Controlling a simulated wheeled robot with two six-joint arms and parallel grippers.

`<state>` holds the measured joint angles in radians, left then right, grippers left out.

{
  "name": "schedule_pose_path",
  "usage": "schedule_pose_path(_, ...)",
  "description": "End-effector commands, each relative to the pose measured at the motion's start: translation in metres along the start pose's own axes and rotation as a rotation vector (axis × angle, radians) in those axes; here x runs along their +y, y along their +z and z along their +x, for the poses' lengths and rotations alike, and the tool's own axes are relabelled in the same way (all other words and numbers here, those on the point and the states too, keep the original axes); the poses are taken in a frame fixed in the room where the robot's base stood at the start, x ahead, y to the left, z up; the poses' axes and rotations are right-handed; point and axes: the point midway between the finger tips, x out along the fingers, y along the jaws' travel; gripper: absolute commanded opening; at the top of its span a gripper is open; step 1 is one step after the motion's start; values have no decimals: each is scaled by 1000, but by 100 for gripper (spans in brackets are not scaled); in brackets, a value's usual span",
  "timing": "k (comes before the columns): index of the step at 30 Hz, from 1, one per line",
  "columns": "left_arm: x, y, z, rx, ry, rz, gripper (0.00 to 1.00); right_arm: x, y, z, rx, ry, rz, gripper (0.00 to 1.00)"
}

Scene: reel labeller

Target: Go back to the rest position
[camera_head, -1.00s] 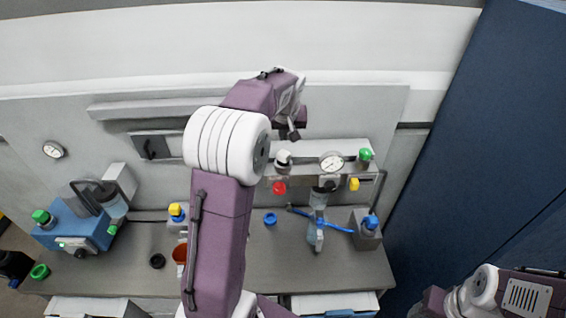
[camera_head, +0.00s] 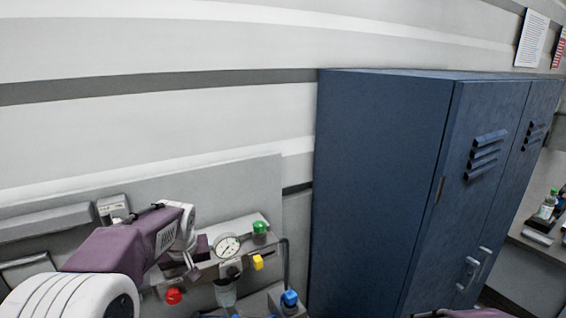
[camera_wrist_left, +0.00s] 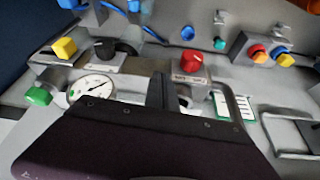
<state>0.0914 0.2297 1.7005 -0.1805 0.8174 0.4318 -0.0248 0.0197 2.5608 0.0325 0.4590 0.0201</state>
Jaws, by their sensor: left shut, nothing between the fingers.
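My left arm comes in at the lower left of the head view, raised in front of the wall panel. My left gripper (camera_head: 192,272) is small there, close to the panel with the gauge. In the left wrist view its fingers (camera_wrist_left: 162,92) are together, with nothing seen between them. The gauge (camera_wrist_left: 92,88) and a red knob (camera_wrist_left: 188,60) show on either side of the fingers. My right gripper is not seen; only a sliver of what may be my right arm shows at the bottom right edge of the head view.
The panel carries a green knob (camera_head: 260,229), a yellow knob (camera_head: 257,262) and a red knob (camera_head: 173,296) near the arm. A tall blue locker (camera_head: 380,180) stands to the right. A side bench (camera_head: 530,241) holds a bottle (camera_head: 548,204).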

Motion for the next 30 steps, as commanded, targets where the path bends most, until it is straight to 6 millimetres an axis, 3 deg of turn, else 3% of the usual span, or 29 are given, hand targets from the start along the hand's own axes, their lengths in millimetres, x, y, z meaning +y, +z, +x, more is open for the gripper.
schedule_pose_path(1, 6, 47, 41, -42, 13, 34, 0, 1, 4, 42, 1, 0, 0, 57)
schedule_pose_path(6, 9, 181, 103, -194, 58, 174, 0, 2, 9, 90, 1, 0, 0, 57)
schedule_pose_path(9, 0, 246, 120, -273, 77, 244, 0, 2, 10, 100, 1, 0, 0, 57)
schedule_pose_path(12, -12, 290, 120, -332, 90, 298, 0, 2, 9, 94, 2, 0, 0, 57)
schedule_pose_path(15, -16, 307, 124, -340, 110, 352, 0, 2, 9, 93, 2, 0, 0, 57)
schedule_pose_path(30, -13, 300, 125, -319, 120, 387, 0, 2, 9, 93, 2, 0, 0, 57)
